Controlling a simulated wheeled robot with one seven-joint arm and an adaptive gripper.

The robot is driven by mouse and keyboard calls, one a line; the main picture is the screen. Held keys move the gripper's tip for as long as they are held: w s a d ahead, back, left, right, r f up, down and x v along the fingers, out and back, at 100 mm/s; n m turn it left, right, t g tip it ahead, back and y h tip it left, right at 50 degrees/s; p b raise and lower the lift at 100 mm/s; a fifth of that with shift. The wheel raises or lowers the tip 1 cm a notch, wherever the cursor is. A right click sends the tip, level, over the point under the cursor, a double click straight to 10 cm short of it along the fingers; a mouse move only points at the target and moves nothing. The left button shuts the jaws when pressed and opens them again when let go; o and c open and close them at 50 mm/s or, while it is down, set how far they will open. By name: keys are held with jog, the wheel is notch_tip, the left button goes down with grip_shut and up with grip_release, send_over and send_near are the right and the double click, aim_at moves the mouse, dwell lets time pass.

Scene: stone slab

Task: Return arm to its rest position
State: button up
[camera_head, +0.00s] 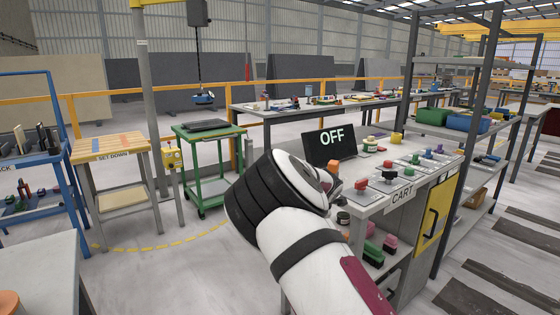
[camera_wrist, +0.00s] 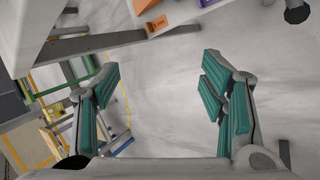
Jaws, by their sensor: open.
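My gripper (camera_wrist: 163,95) is open and empty in the wrist view, its teal-padded fingers wide apart over bare grey floor. In the head view my white and black arm rises from the bottom centre and bends in front of the cart (camera_head: 402,197). The gripper itself is hidden there behind the arm. The cart's edge and shelf also show at the top of the wrist view (camera_wrist: 110,40).
A monitor reading OFF (camera_head: 332,146) and several coloured parts stand on the cart. A green wheeled table (camera_head: 209,133) and a wooden-topped set-down table (camera_head: 108,148) stand to the left. A blue rack (camera_head: 66,185) is at far left. Open floor lies between.

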jog(key=d+r+m+t, duration=0.3)
jog(key=d+r+m, duration=0.3)
jog(key=r, duration=0.6)
jog(key=s+d+r+m+h, duration=0.4)
jog(key=s+d+r+m, duration=0.75)
jog(key=s, duration=0.55)
jog(key=s+a+f+m+g+y, duration=0.15)
jog(key=s+a, duration=0.35)
jog(key=s, duration=1.2)
jog(key=s+a+m+g+y, duration=0.1)
jog(key=s+a+g+y, duration=0.3)
jog(key=s, duration=1.4)
jog(key=s+f+g+h+b, duration=0.1)
jog(key=s+f+g+b, duration=0.1)
jog(key=s+f+b, duration=0.4)
jog(key=s+f+g+h+b, duration=0.15)
jog(key=f+b, duration=0.25)
jog(key=f, duration=0.4)
notch_tip(320, 180, up, 26)
jog(key=t+p, duration=0.3)
jog(key=p, duration=2.1)
jog(key=shift+s+f+y, duration=0.25)
jog(key=shift+s+y, duration=0.15)
